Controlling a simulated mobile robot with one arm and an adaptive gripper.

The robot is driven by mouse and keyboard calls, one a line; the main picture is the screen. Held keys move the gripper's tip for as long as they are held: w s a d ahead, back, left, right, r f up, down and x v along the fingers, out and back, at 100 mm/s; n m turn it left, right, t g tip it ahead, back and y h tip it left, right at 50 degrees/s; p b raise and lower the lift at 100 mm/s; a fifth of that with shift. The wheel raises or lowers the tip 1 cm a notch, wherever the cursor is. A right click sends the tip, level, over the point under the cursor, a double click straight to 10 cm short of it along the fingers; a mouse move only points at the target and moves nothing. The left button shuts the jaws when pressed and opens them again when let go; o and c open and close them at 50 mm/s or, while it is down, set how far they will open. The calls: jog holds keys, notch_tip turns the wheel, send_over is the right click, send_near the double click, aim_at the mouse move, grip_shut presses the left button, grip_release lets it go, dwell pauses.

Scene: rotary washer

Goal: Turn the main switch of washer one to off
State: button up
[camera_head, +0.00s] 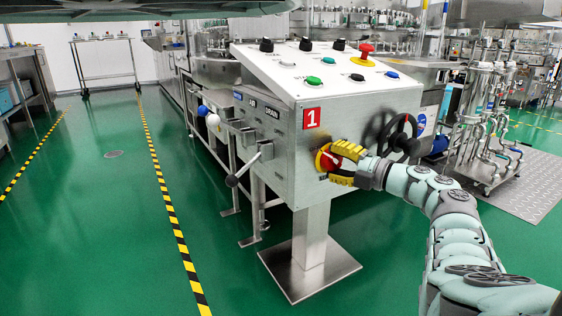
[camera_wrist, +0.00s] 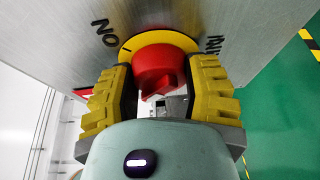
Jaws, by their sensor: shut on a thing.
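The control box of washer one (camera_head: 290,150) is a grey metal cabinet on a post, with a red "1" label (camera_head: 312,118). The main switch (camera_head: 327,160) is a red rotary knob on a yellow disc, low on its front face. My gripper (camera_head: 343,163) reaches it from the right, its yellow fingers on either side of the knob. In the wrist view the red knob (camera_wrist: 158,70) sits between the two yellow-padded fingers, which are shut on it. The lettering "NO" (camera_wrist: 104,32) shows beside the yellow disc (camera_wrist: 128,48). Other lettering is partly hidden.
A black handwheel (camera_head: 402,137) stands close beside my gripper on the box. Several buttons and a red emergency stop (camera_head: 366,50) are on the sloped top. Valve levers (camera_head: 234,181) stick out at the left side. The green floor at left is clear.

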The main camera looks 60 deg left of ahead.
dwell(0.3)
jog(key=o, duration=1.3)
jog(key=v, duration=1.2)
jog(key=shift+r, duration=0.1)
jog(key=shift+r, duration=0.1)
